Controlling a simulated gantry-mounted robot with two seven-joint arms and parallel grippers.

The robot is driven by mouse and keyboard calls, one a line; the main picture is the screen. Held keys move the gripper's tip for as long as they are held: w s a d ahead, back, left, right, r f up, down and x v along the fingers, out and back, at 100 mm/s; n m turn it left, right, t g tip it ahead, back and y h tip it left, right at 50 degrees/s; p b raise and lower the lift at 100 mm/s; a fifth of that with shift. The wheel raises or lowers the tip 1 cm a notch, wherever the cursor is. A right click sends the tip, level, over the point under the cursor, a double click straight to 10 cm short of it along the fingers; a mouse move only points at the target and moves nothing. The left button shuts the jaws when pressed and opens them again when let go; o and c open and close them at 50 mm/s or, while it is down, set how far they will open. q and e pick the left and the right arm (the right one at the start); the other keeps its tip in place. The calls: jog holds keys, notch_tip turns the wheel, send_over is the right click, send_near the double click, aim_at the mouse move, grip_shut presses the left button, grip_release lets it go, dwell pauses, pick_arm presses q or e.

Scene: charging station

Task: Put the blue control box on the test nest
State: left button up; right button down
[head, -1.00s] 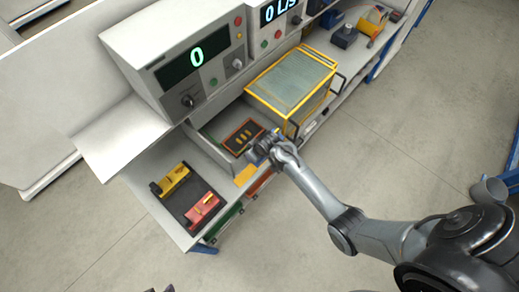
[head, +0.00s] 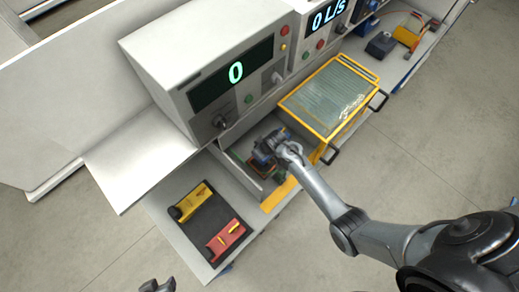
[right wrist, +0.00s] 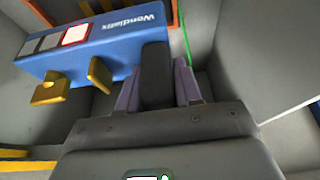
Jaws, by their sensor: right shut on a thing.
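The blue control box (right wrist: 105,45) fills the upper left of the right wrist view, with white lettering, a few square panels and yellow tabs. My right gripper (right wrist: 157,85) is shut on its edge. In the head view the box and my right gripper (head: 272,148) are inside the grey bay below the displays, over the test nest (head: 262,172). The nest is a dark plate with an orange-red border, mostly hidden by the box and gripper. I cannot tell whether the box touches it. Tips of my left gripper (head: 157,286) show at the bottom edge.
A yellow-framed cage with a clear lid (head: 330,97) stands right of the bay. Grey bay walls rise close around the gripper. A dark tray (head: 207,222) with yellow and red holders lies at front left. The display console (head: 205,75) stands behind.

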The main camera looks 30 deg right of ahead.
dwell(0.4)
jog(key=shift+s+p, duration=0.2)
jog(key=shift+p, duration=0.25)
jog(key=shift+f+b, duration=1.85)
jog(key=shift+f, duration=0.95)
jog(key=shift+f+b, duration=0.35)
jog(key=shift+f, duration=0.15)
jog(key=c, duration=0.8)
grip_release()
jog(key=shift+o, duration=0.6)
jog(key=shift+f, duration=0.1)
